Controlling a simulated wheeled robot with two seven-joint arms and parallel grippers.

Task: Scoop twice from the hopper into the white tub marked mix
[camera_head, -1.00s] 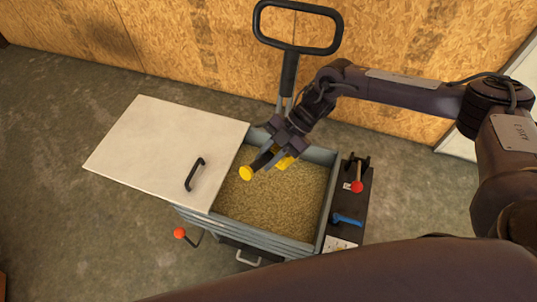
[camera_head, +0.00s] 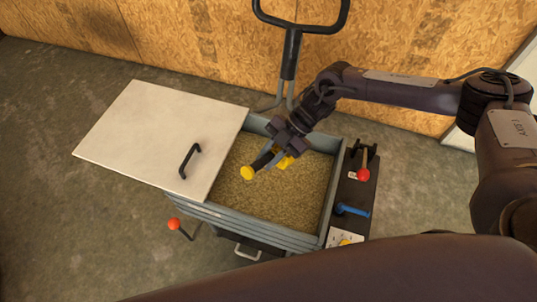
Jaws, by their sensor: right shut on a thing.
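The hopper (camera_head: 262,233) is a grey metal box filled with tan grain (camera_head: 280,203). Its open part shows to the right of a white lid panel (camera_head: 150,125) with a black handle. My right gripper (camera_head: 272,152) is over the far part of the grain, shut on the black grip of a scoop with yellow parts (camera_head: 247,173). One yellow end points to the lower left; more yellow shows at the gripper's right side. I cannot tell whether the scoop holds grain or touches the grain's surface. The white tub marked mix and my left gripper are not in view.
A dark side panel on the hopper's right carries a red-knobbed lever (camera_head: 363,174) and a blue handle (camera_head: 352,210). Another red knob (camera_head: 174,224) sticks out at the front left. A black loop handle (camera_head: 292,50) rises behind. Concrete floor lies open at left.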

